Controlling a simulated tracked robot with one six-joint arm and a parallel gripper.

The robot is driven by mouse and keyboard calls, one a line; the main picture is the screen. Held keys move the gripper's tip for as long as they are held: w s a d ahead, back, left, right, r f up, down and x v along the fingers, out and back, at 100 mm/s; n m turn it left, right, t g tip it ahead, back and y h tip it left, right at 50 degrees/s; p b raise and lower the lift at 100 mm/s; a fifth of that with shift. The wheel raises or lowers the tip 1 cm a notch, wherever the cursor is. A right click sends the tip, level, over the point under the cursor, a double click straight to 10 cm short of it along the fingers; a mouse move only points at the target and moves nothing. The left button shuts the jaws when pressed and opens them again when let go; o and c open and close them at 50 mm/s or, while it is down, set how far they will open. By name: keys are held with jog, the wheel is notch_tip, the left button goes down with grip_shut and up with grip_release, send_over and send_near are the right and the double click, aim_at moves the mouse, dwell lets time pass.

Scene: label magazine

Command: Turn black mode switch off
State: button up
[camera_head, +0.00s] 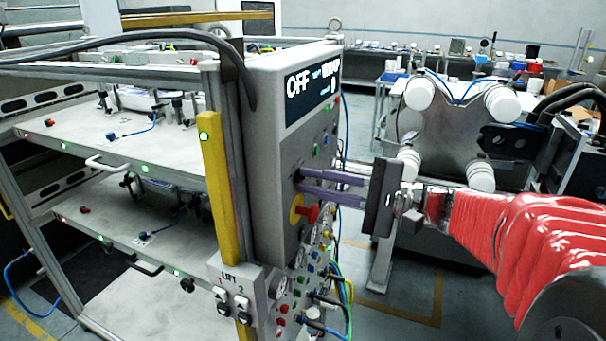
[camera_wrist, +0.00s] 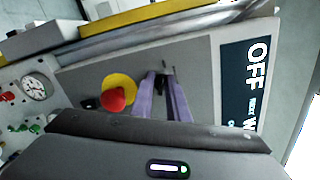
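The grey control panel (camera_head: 277,140) stands in the middle of the head view. A dark sign on it (camera_head: 312,82) reads OFF in large white letters, and the sign also shows in the wrist view (camera_wrist: 252,85). My gripper (camera_head: 300,180) reaches the panel from the right with two purple fingers slightly apart. A small black part, seemingly the black mode switch (camera_wrist: 165,69), shows at the fingertips (camera_wrist: 162,76) and is mostly hidden by them. I cannot tell whether the fingers press on it. Which way the switch points is not clear.
A red button on a yellow disc (camera_head: 306,213) sits just below my fingers. Gauges, small buttons and cables (camera_head: 335,300) crowd the panel's lower part. A yellow post (camera_head: 220,185) and rack shelves (camera_head: 110,150) stand left. A grey machine with white rollers (camera_head: 440,130) stands behind my arm.

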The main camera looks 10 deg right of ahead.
jog(key=shift+o, duration=1.2)
jog(key=shift+w+d, duration=0.1)
jog(key=shift+s+d, duration=0.35)
jog(key=shift+d, duration=0.3)
jog(key=v, duration=1.2)
jog(key=shift+s, duration=0.25)
